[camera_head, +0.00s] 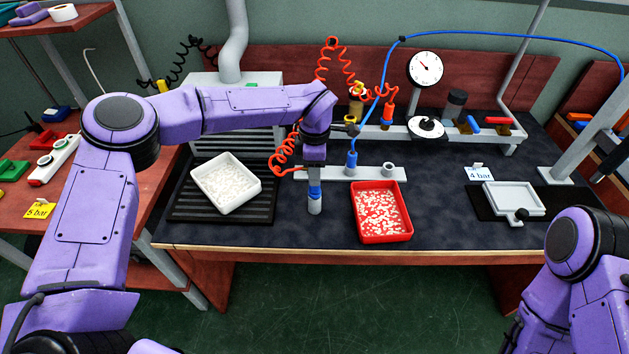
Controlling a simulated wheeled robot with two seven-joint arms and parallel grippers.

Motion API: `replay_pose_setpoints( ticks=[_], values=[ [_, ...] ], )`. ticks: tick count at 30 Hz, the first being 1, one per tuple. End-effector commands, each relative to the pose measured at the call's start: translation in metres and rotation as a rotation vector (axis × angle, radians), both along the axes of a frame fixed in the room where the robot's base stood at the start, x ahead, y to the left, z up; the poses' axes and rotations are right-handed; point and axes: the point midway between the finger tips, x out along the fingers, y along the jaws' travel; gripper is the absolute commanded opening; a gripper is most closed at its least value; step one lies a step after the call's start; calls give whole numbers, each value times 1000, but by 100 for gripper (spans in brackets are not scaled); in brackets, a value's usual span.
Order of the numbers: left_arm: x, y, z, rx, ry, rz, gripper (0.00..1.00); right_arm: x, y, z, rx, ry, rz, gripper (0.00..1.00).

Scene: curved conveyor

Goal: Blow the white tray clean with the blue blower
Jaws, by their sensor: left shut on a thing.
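The white tray (201,193) lies tilted to the picture on a black ribbed mat at the left of the bench, with many white bits in it. My left gripper (314,170) points down between the white tray and a red tray (381,238). It is shut on a blower (315,197) with a blue band and grey tip, which hangs above the bench. A red coiled hose (285,160) runs beside the gripper; its joint is hidden. Another blue blower (351,161) on a blue hose stands in the grey holder. My right arm shows at bottom right; its gripper is not visible.
The red tray holds white bits. A small pale tray (515,199) sits on a black mat at right beside a "4 bar" card (479,173). A gauge (425,68) and fittings line the back. The bench between the red and pale trays is clear.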

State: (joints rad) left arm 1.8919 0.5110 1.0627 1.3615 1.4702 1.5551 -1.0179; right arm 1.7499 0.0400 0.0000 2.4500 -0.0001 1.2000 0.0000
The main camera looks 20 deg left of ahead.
Motion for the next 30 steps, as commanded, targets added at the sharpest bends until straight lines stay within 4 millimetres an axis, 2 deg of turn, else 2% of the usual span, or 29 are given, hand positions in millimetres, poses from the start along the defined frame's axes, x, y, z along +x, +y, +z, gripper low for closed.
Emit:
replay_pose_setpoints(
  ticks=[1, 30],
  values=[
    [0, 0, 9, -1, -1, 0, 25, 0, 0, 8, 0, 0, 0, 43],
    [0, 0, 78, -1, -1, 0, 25, 0, 0, 69, 0, 0, 0, 43]
  ],
)
